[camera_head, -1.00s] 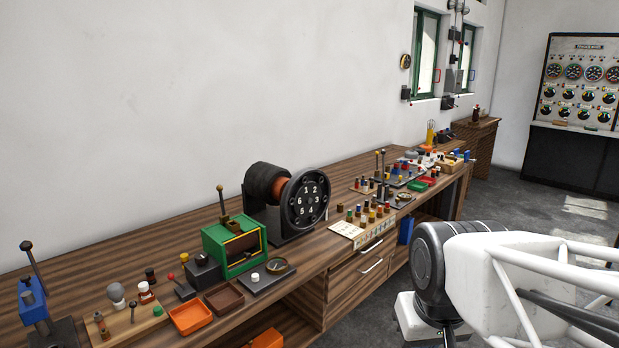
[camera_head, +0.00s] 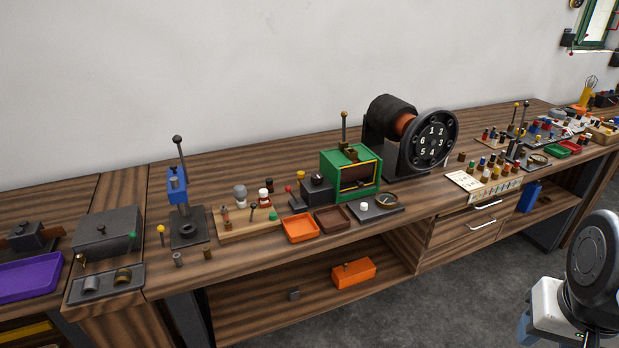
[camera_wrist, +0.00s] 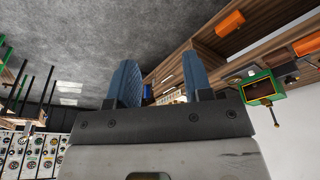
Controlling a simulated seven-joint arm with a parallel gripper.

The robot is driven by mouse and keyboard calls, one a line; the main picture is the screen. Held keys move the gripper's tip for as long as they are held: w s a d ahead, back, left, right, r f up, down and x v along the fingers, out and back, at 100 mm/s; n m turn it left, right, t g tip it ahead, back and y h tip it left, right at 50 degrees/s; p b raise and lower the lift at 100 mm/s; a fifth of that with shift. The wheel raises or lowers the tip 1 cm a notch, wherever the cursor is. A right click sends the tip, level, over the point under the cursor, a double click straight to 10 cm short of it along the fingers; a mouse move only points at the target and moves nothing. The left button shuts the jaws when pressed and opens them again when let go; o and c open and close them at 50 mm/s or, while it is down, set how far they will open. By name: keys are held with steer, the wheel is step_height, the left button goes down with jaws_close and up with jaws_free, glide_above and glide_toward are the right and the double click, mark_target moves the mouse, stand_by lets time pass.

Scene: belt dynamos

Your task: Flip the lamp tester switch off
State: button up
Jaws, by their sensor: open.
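A wooden board (camera_head: 235,228) on the bench in the head view carries a grey bulb (camera_head: 240,192), a red-and-white fitting (camera_head: 264,197), a small dark-knobbed lever (camera_head: 253,211) and a green button (camera_head: 272,215). It looks like the lamp tester, with the lever as its switch, but no label is readable. The lever's on or off position is too small to tell. My gripper (camera_wrist: 160,80) shows in the wrist view with two blue fingers apart and nothing between them. It is upside down to the room and far from the board.
Orange tray (camera_head: 300,228) and brown tray (camera_head: 332,219) sit right of the board, before a green-framed box (camera_head: 350,172). A blue lever press (camera_head: 178,190) stands to its left. A numbered drum (camera_head: 432,140) stands further right. Floor before the bench is clear.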

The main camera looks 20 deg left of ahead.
steer(key=w+a+r+n+g+y, duration=0.1)
steer(key=w+a+g, duration=0.1)
steer(key=w+a, duration=1.1)
steer(key=w+a+r+g, duration=0.2)
steer(key=w+a, duration=1)
steer(key=w, duration=0.1)
steer(key=n+g+h, duration=0.1)
steer(key=n+g, duration=0.1)
steer(key=g, duration=0.1)
glide_above(253, 209)
steer(key=w, duration=0.3)
step_height(253, 209, down, 16)
steer(key=shift+w+a, duration=0.15)
steer(key=shift+a, duration=0.1)
steer(key=shift+f, duration=0.1)
steer(key=shift+x, duration=3.8)
steer(key=shift+d, duration=0.1)
